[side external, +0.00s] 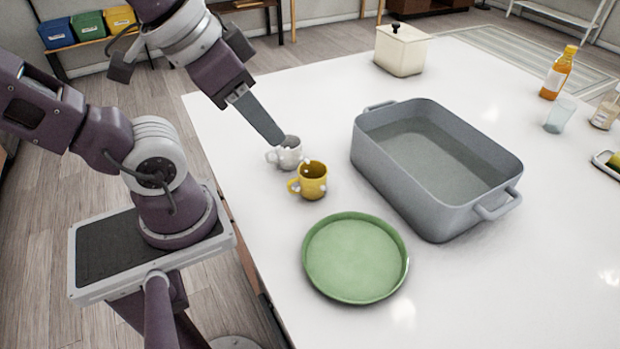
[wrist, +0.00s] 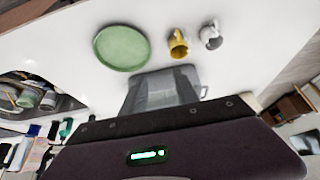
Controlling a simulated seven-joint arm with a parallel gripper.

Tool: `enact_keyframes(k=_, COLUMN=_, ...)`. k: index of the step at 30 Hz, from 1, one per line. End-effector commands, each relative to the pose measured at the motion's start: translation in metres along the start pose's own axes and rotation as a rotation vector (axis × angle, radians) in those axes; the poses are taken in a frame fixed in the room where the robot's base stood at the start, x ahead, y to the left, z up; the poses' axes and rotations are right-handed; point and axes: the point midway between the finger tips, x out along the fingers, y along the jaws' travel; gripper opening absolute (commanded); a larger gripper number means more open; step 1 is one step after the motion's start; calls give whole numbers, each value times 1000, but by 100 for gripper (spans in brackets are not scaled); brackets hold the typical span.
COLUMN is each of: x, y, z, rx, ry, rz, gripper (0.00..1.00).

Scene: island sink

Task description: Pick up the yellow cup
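The yellow cup (side external: 313,181) stands upright on the white countertop, its handle toward the left in the side view. It also shows in the wrist view (wrist: 177,45), near the top. A whitish-grey mug (side external: 289,155) stands close behind it; in the wrist view this mug (wrist: 211,38) is to its right. My gripper (side external: 276,138) hangs above the counter, its grey finger slanting down beside the whitish mug in the side view, up and left of the yellow cup. Only one finger outline shows, so I cannot tell its opening. Nothing is visibly held.
A green round plate (side external: 352,258) lies in front of the cups. A large grey tub (side external: 395,183) stands to their right. A cream lidded pot (side external: 402,52), an orange bottle (side external: 557,74) and a glass (side external: 559,116) stand farther back. The counter's left edge is near the cups.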

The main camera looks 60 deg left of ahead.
Motion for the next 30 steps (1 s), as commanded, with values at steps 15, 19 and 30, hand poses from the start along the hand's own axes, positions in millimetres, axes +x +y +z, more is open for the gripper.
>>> enact_keyframes(k=15, x=1, y=-1, z=0, rx=5, ry=-4, rz=-6, gripper=78)
enact_keyframes(k=19, x=28, y=-16, z=-11, rx=131, ry=-122, rz=-118, gripper=78)
enact_keyframes(k=30, x=161, y=-63, z=-22, rx=773, ry=-487, rz=137, gripper=78)
